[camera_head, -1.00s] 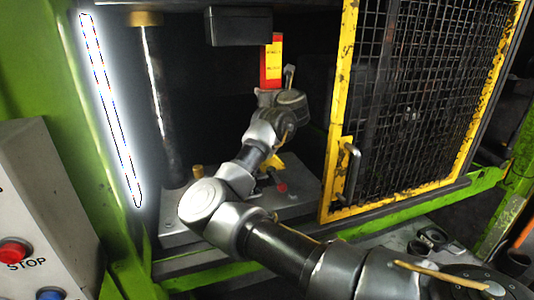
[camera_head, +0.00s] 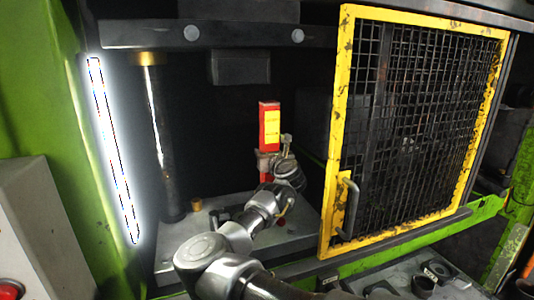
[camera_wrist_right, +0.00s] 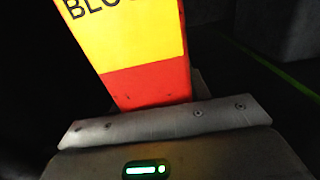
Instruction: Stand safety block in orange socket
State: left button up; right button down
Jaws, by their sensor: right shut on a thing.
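The safety block (camera_head: 269,126) is a red upright bar with a yellow label. It stands upright inside the press, below and right of the dark ram block (camera_head: 240,68). My right gripper (camera_head: 266,163) is shut on its lower part. In the right wrist view the block (camera_wrist_right: 140,45) shows red and yellow with black lettering, rising from behind the gripper's metal edge (camera_wrist_right: 165,122). I cannot make out the orange socket; my arm covers part of the press bed. My left gripper is not in view.
The yellow-framed mesh guard (camera_head: 415,130) stands close to the right of my arm. A dark column (camera_head: 165,140) and a lit strip (camera_head: 112,150) are at left. A brass pin (camera_head: 196,204) stands on the grey press bed (camera_head: 180,245).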

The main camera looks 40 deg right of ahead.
jog(key=shift+r, duration=0.2)
jog(key=shift+f+b, duration=0.15)
jog(key=shift+b, duration=0.15)
jog(key=c, duration=1)
grip_release()
jog(key=shift+f, duration=0.1)
jog(key=o, duration=0.3)
jog(key=shift+s+a, duration=0.1)
jog(key=b+v, duration=0.2)
jog(key=v, duration=0.1)
jog(key=b+v, duration=0.2)
jog(key=v, duration=0.2)
jog(key=shift+s+a+r, duration=0.1)
jog(key=shift+s+r, duration=0.15)
